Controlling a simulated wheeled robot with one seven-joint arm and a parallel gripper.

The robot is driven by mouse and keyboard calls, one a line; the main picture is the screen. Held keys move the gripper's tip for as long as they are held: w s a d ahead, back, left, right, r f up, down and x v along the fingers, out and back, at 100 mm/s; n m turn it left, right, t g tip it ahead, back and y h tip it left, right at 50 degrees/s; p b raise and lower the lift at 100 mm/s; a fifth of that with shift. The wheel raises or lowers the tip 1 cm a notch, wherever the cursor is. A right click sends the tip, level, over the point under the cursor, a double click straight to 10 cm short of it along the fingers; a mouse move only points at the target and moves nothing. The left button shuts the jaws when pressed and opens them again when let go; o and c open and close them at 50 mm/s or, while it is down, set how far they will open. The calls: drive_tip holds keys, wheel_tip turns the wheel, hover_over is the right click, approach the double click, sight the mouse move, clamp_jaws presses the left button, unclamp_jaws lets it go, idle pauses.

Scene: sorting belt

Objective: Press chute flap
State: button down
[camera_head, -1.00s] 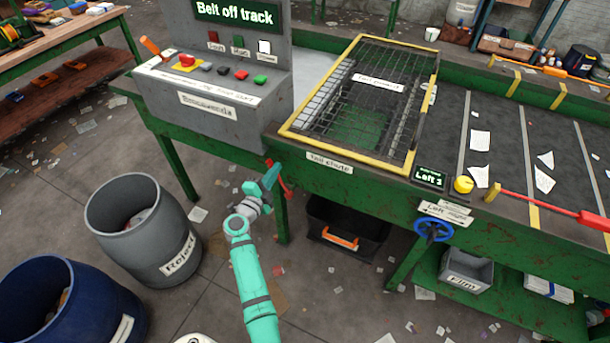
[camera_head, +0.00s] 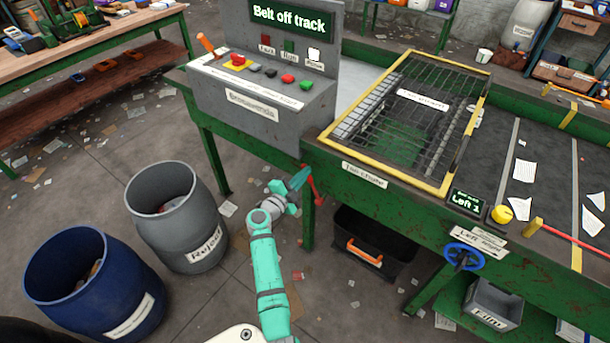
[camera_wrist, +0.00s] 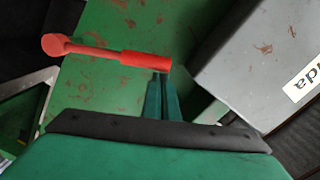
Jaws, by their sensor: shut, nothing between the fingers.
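A red lever (camera_head: 313,184) sticks out at the near left corner of the green belt frame, below and left of the chute label (camera_head: 364,174). In the wrist view the red lever (camera_wrist: 110,50) lies across the upper left, a rounded knob at its left end. My gripper (camera_head: 302,177) is right beside it. In the wrist view my gripper (camera_wrist: 161,80) is shut and empty, its tips at the lever's right end; I cannot tell whether they touch. A yellow-edged mesh guard (camera_head: 410,120) covers the chute above. No separate flap can be made out.
A grey control console (camera_head: 260,105) reading "Belt off track" stands behind my gripper. A grey reject barrel (camera_head: 175,210) and a blue barrel (camera_head: 90,280) stand at left. A black bin (camera_head: 372,245) sits under the belt. Scraps litter the floor.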

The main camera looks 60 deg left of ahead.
drive_tip(key=shift+s+a+f, duration=0.25)
drive_tip(key=shift+s+a, duration=0.1)
drive_tip(key=shift+s, duration=0.15)
drive_tip(key=s+d+r, duration=0.2)
drive_tip(key=s+d, duration=0.5)
drive_tip(key=d, duration=0.1)
drive_tip(key=shift+d+r, duration=0.15)
drive_tip(key=shift+d, duration=0.2)
drive_tip(key=shift+s+a, duration=0.1)
drive_tip(key=shift+s, duration=0.2)
